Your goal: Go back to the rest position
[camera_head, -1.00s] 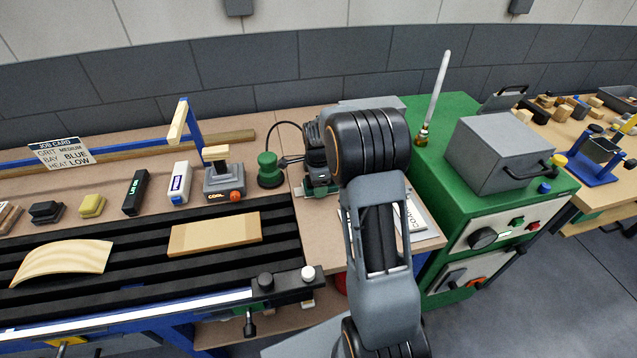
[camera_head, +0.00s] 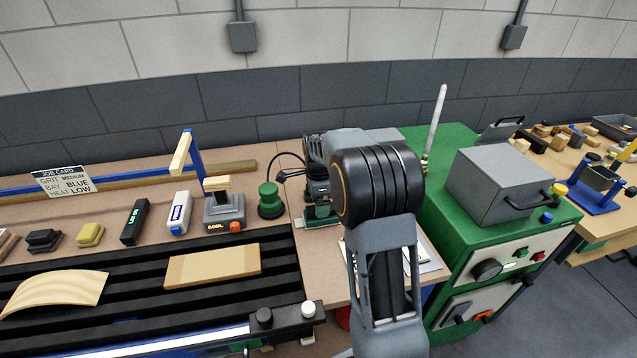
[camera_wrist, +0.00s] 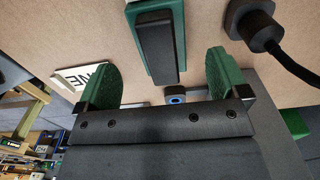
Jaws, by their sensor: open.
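My gripper (camera_wrist: 164,82) is open in the wrist view, with its two green fingertips wide apart and nothing held between them. A black and green block-shaped thing (camera_wrist: 157,42) shows beyond and between the fingertips; whether it touches them I cannot tell.
The slatted black bed (camera_head: 130,280) holds a curved wooden piece (camera_head: 57,292) and a flat board (camera_head: 212,265). A green cabinet (camera_head: 437,268) with a grey lidded box (camera_head: 500,180) stands at right. A black cable (camera_wrist: 290,62) shows in the wrist view.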

